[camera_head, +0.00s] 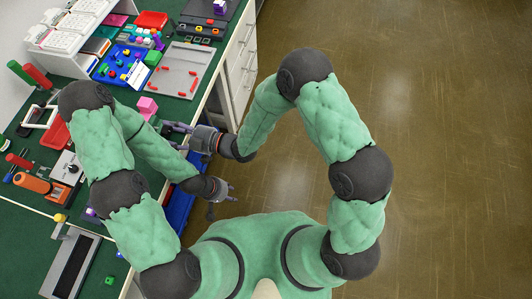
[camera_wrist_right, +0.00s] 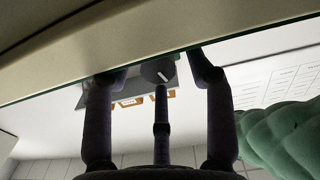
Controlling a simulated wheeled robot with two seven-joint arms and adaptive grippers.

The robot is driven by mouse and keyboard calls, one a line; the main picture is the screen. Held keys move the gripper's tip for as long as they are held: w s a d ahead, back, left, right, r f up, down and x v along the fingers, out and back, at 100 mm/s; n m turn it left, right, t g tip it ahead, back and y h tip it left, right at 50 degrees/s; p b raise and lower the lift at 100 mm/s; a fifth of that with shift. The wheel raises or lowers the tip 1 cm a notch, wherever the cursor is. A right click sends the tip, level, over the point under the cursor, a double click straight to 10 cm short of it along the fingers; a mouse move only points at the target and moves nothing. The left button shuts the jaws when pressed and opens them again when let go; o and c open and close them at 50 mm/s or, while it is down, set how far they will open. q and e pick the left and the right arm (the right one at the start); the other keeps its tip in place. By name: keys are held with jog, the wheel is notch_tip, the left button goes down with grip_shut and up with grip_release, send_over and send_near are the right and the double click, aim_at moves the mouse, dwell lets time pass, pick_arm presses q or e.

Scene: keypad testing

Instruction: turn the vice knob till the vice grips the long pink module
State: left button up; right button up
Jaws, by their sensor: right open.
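A pink block (camera_head: 147,106) stands on the green bench, just beyond my right gripper in the head view. I cannot tell whether it is the long pink module, and the vice cannot be made out there; my arms cover part of this area. My right gripper (camera_head: 172,136) is open and empty at the bench's edge. In the right wrist view its spread fingers (camera_wrist_right: 160,70) frame a round dark knob (camera_wrist_right: 149,71) with a white mark, on a grey body; contact cannot be told. My left gripper (camera_head: 235,193) is open and empty, off the bench's edge.
A grey tray (camera_head: 187,57) with red pieces, a blue tray (camera_head: 108,66) and a red bin (camera_head: 151,19) fill the far bench. A white box with a black knob (camera_head: 71,169) and an orange meter (camera_head: 32,182) are at left. The floor at right is clear.

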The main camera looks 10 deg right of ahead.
jog(key=shift+n, duration=0.4)
jog(key=w+p+v, duration=0.1)
jog(key=p+v, duration=0.3)
jog(key=v, duration=0.7)
jog(key=w+d+f+m+h+p, duration=0.2)
jog(key=d+f+m+h+p, duration=0.4)
jog(key=d+m, duration=0.25)
jog(key=s+d+f+m+g+h+p, duration=0.3)
jog(key=s+d+m, duration=0.5)
jog(key=d, duration=0.3)
jog(key=shift+g+h+p, duration=0.7)
jog(key=shift+h+p, duration=0.3)
jog(key=shift+h, duration=0.5)
jog(key=shift+d, duration=0.15)
